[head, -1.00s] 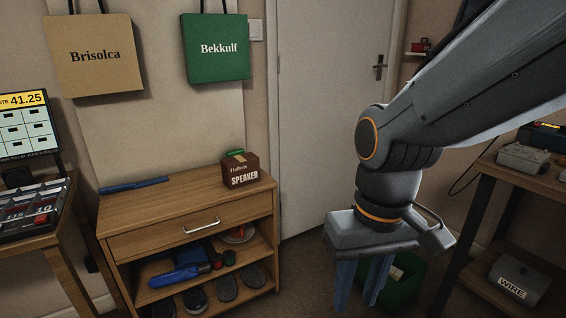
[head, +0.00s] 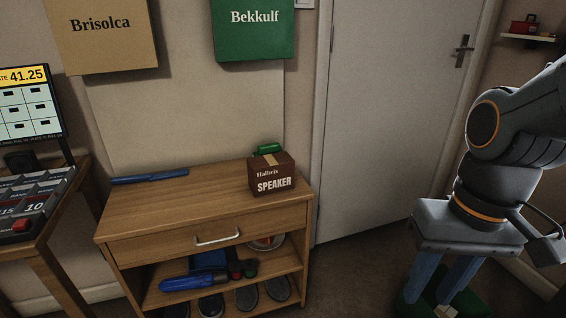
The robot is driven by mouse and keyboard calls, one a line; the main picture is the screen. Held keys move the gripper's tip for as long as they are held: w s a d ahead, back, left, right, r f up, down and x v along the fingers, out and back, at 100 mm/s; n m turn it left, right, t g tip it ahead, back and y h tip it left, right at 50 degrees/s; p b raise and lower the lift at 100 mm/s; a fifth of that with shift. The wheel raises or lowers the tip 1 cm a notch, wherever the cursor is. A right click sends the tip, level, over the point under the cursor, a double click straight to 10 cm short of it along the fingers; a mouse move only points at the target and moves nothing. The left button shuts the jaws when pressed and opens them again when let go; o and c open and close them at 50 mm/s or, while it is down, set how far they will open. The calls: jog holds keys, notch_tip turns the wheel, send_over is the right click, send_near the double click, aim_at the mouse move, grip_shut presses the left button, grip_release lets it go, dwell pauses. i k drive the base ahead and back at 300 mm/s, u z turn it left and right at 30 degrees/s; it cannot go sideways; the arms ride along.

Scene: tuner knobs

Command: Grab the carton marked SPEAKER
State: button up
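The carton marked SPEAKER (head: 272,174) is a small brown box with a tan tape strip on top and the word Halbrix above SPEAKER. It sits upright on the right end of the wooden cabinet's top (head: 195,200). A small green thing shows just behind it. My gripper (head: 440,292) points down at the lower right, well to the right of the cabinet and apart from the carton.
A long blue object (head: 149,177) lies at the cabinet top's back left. The shelves below hold shoes and a blue tool (head: 188,283). A table with a till (head: 30,200) stands left. A closed door (head: 395,120) is behind. A green bin is under my gripper.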

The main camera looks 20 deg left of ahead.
aim_at(272, 173)
jog(key=u, duration=0.5)
jog(key=i, duration=0.55)
jog(key=u, duration=0.8)
jog(key=i, duration=0.55)
